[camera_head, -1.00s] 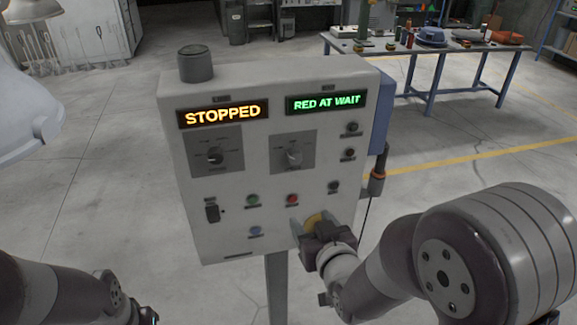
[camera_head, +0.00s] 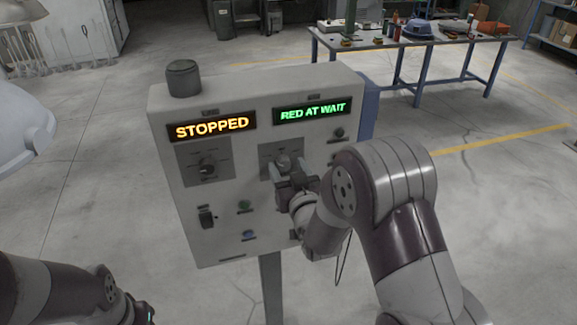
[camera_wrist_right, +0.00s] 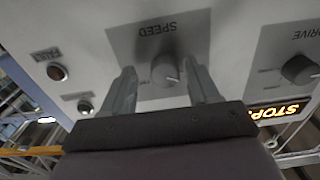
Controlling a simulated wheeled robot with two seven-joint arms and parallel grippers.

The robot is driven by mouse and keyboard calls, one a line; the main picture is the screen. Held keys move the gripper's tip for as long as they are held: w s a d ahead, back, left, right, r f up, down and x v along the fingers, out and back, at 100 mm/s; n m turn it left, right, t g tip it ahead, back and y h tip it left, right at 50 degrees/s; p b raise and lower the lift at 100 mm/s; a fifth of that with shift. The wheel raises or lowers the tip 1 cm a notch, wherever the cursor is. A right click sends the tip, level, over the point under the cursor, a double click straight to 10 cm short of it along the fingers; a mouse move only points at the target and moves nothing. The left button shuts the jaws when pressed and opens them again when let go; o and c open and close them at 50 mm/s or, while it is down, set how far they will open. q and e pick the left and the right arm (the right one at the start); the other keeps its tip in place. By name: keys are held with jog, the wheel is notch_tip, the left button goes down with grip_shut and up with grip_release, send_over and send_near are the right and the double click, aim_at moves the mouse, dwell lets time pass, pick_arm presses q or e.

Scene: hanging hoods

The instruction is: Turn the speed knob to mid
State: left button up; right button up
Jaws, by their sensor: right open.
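The speed knob (camera_head: 283,161) is a grey round knob on a grey square plate at the upper right of the control panel (camera_head: 182,235). In the right wrist view the speed knob (camera_wrist_right: 165,70) appears upside down under the word SPEED, with a pale pointer mark. My right gripper (camera_head: 281,174) is open in front of the panel. In the wrist view its two fingers (camera_wrist_right: 163,84) stand on either side of the knob, with gaps between. Contact with the panel cannot be told. My left arm shows at the lower left, but its gripper jaws do not.
The drive knob (camera_head: 208,169) is left of the speed knob. Lit signs read STOPPED (camera_head: 212,128) and RED AT WAIT (camera_head: 309,112). A workbench (camera_head: 440,42) stands far behind.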

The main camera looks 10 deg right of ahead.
jog(key=shift+a, duration=0.35)
jog(key=c, duration=0.9)
jog(key=shift+c, duration=0.7)
jog(key=shift+f+m+b, duration=0.1)
jog(key=shift+m+b, duration=0.4)
jog(key=shift+b, duration=0.35)
jog(key=m+b, duration=0.7)
jog(key=b, duration=0.1)
jog(key=shift+f+m+b, duration=0.15)
jog(key=shift+m+b, duration=0.15)
jog(key=shift+b, duration=0.05)
pick_arm(q)
notch_tip(320, 180, down, 14)
jog(key=b, duration=0.3)
jog(key=shift+a, duration=0.2)
pick_arm(e)
jog(key=shift+r+m, duration=0.25)
jog(key=shift+m, duration=1.35)
pick_arm(q)
jog(key=shift+r, duration=0.1)
